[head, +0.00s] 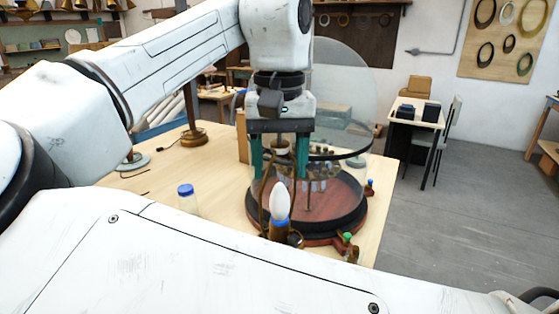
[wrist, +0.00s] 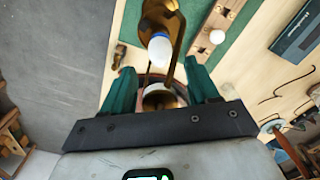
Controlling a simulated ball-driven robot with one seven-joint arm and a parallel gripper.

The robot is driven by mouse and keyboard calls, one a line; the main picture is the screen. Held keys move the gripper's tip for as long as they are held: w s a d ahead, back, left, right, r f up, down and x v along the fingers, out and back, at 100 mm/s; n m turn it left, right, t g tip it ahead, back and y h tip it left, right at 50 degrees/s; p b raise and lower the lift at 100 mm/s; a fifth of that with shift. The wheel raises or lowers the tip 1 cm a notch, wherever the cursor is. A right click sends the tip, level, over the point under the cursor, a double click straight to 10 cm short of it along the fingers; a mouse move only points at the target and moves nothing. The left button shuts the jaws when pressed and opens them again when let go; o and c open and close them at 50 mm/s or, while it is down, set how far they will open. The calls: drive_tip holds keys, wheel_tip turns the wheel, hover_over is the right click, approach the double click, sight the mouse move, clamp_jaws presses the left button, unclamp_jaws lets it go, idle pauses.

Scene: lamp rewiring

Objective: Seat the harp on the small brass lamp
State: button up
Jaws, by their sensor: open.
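The small brass lamp (head: 279,232) stands on the workbench, mostly hidden by my own white arm and body at the bottom of the head view. Its white bulb (head: 279,200) is upright; it also shows in the wrist view (wrist: 159,47). The brass harp (head: 264,190) stands around the bulb, one curved side clear beside it in the wrist view (wrist: 180,35). Its lower ends are hidden, so I cannot tell whether they are seated. My gripper (head: 279,172) is open above the bulb, its teal fingers either side of the harp's top end, with visible gaps in the wrist view (wrist: 160,70).
A glass dome (head: 345,85) on a red-brown base (head: 358,222) stands close to the right of the lamp. A blue-lidded jar (head: 187,200) stands left. A brass stand (head: 194,138) is farther back. The wrist view shows a green mat (wrist: 232,55) and a wooden strip (wrist: 222,18).

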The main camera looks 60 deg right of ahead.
wheel_tip(320, 180, up, 11)
drive_tip(key=shift+f+b, duration=0.15)
drive_tip(key=shift+b, duration=0.2)
